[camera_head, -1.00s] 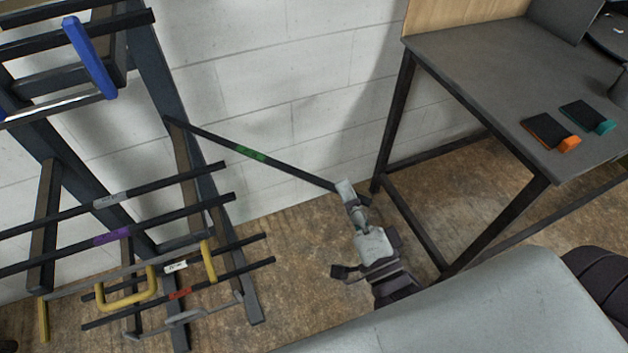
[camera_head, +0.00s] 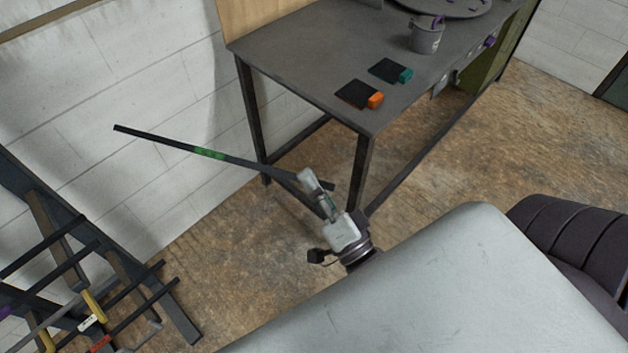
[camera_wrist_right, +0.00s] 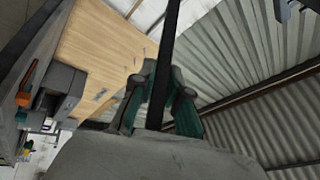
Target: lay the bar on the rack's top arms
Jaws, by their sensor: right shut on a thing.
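The bar (camera_head: 165,139) is long, thin and dark with a green label. My right gripper (camera_head: 312,184) is shut on it near its right end, and it extends to the left in the air, apart from the rack. In the right wrist view the bar (camera_wrist_right: 171,40) runs up from between the green-padded fingers (camera_wrist_right: 162,98). The rack (camera_head: 175,310) is at the lower left of the head view, partly cut off by the frame. My left gripper is not in view.
Brown floor (camera_head: 215,240) between rack and table is clear.

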